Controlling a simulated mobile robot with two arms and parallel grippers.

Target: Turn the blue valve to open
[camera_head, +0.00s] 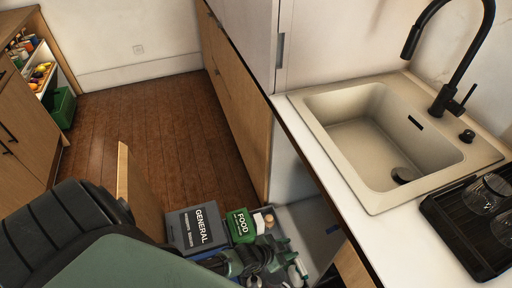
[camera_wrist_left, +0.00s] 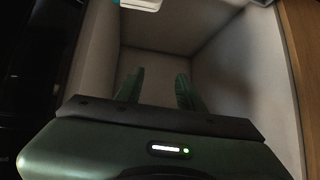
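No blue valve can be made out in either view. My left gripper (camera_head: 287,256) is low in the open under-sink cabinet (camera_head: 318,226), below the counter edge, partly hidden among the items there. In the left wrist view, the two green fingertips of my left gripper (camera_wrist_left: 157,86) are apart with nothing between them. They point into a pale, shadowed box-like space (camera_wrist_left: 150,62). My right gripper is not in view.
A grey GENERAL bin (camera_head: 197,228) and a green FOOD bin (camera_head: 241,225) stand beside my gripper. An open wooden door (camera_head: 140,195) is left of them. Above are the sink (camera_head: 375,135) and black dish rack (camera_head: 460,235). The wooden floor (camera_head: 140,125) is clear.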

